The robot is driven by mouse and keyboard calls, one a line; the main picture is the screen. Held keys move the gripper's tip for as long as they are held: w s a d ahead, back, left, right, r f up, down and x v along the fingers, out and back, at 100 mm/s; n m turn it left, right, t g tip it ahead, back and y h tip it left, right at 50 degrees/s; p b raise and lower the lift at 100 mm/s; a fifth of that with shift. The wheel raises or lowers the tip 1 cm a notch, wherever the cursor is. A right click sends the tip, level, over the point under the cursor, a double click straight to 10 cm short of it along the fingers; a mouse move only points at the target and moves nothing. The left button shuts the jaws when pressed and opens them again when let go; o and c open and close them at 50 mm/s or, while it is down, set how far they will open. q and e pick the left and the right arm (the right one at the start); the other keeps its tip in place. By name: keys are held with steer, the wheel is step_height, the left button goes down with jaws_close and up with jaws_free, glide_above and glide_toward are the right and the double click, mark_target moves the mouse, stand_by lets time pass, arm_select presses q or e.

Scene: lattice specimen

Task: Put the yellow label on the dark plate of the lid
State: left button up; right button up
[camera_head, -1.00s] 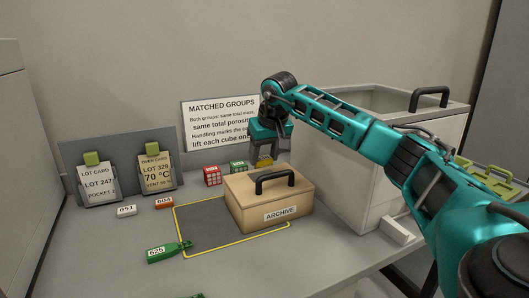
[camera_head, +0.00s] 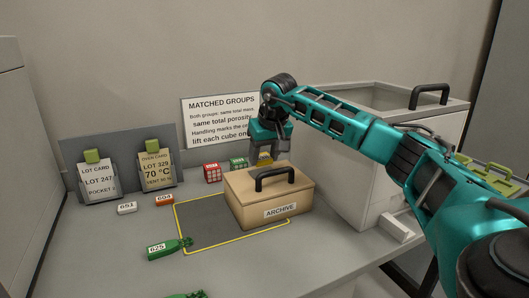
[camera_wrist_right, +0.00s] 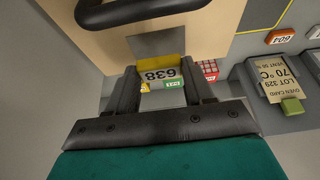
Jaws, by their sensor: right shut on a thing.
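The yellow label (camera_wrist_right: 160,76), marked 638, is between the fingers of my right gripper (camera_wrist_right: 158,92), which is shut on it. In the head view my right gripper (camera_head: 268,153) points down at the back edge of the box lid, and the label (camera_head: 264,162) shows as a small yellow patch. The tan lid (camera_head: 243,182) has a black handle and sits on the ARCHIVE box (camera_head: 265,217). The dark plate (camera_wrist_right: 157,43) is a grey rectangle on the lid, just beyond the label in the wrist view. Contact between label and plate cannot be told. My left gripper is not in view.
Red (camera_head: 212,173) and green (camera_head: 237,164) cubes stand behind the box. Card holders (camera_head: 120,160), a white tag 651 (camera_head: 127,208), an orange tag 604 (camera_head: 164,200) and a green tag 625 (camera_head: 168,248) are left. A large grey bin (camera_head: 345,165) stands right. The yellow-outlined mat (camera_head: 205,225) is partly bare.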

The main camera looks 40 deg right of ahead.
mark_target(265, 163)
steer(key=shift+f, duration=0.5)
steer(key=shift+f+b, duration=0.35)
steer(key=shift+f, duration=0.5)
stand_by(0.6)
steer(key=shift+s+f, duration=0.15)
steer(key=shift+f, duration=0.15)
stand_by(0.4)
steer(key=o, duration=1.1)
steer(key=shift+c, duration=0.2)
steer(key=shift+a, duration=0.1)
steer(key=o, duration=0.3)
steer(key=shift+o, duration=0.2)
